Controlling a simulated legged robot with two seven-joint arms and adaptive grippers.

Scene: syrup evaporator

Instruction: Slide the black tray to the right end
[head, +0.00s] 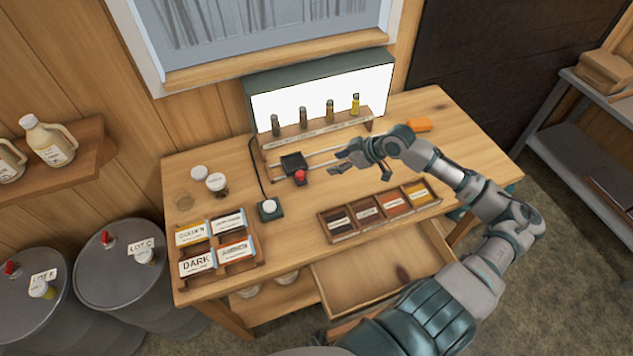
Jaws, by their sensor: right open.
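The small black tray (292,162) sits on a pair of pale rails (322,157), near their left end, in front of the bright light panel. A red-topped piece (300,176) stands at its front right side. My right gripper (338,163) is open and empty, to the right of the tray and apart from it, above or beside the rails. Its exact height over the rails is hard to tell. My left gripper is not in the view.
Several sample vials (303,117) stand on a wooden rack behind the rails. A compartment box (380,211) lies in front. An orange block (418,125) is at the right, and a button box (270,208) at the left. The front drawer (370,275) is open.

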